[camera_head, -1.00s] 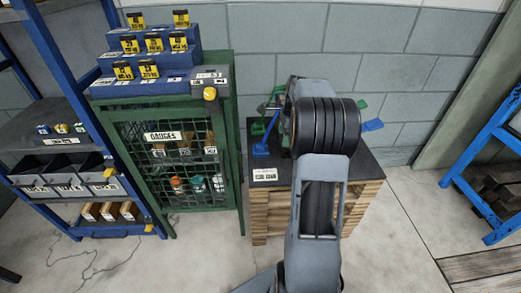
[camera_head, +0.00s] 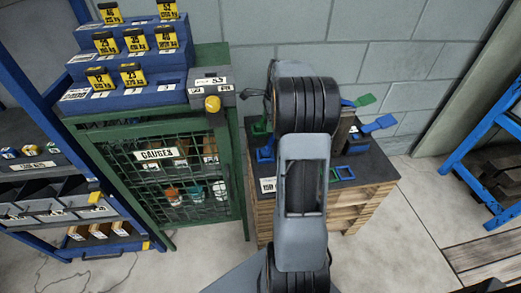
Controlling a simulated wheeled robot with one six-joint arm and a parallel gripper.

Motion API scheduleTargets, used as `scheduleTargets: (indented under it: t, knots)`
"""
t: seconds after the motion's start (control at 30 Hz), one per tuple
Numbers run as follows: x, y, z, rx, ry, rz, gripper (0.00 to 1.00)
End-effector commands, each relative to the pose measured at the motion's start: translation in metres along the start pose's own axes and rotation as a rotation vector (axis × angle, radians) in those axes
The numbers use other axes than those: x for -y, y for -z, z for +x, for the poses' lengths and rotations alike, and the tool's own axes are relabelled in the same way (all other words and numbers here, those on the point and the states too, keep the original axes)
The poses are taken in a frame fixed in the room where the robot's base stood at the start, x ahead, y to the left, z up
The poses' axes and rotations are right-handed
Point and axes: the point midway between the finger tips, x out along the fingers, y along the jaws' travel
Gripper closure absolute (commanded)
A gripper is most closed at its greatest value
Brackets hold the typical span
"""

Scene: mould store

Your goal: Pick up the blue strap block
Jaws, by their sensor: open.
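A wooden stand with a dark top (camera_head: 372,174) stands against the wall, partly behind my arm. A dark block (camera_head: 357,146) with a pale label is on its right part, with a blue flap (camera_head: 378,124) sticking out at its upper right. I cannot tell for sure which one is the blue strap block. My arm covers the middle of the top, and my gripper is hidden behind it.
A green mesh gauges cabinet (camera_head: 95,133) with blue steps of yellow-labelled items is close on the left. Shelving with bins (camera_head: 48,213) is further left. A blue rack (camera_head: 475,150) stands right; the floor (camera_head: 405,235) between is clear.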

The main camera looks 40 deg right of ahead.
Motion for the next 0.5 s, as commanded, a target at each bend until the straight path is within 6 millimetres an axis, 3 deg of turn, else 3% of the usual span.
scheduleTargets:
  t: [0.2,0.5]
  knots:
    - [-0.001,0.003,0.042,0.001,-0.005,-0.005,0.32]
    - [-0.001,0.007,0.069,0.001,-0.003,-0.005,0.32]
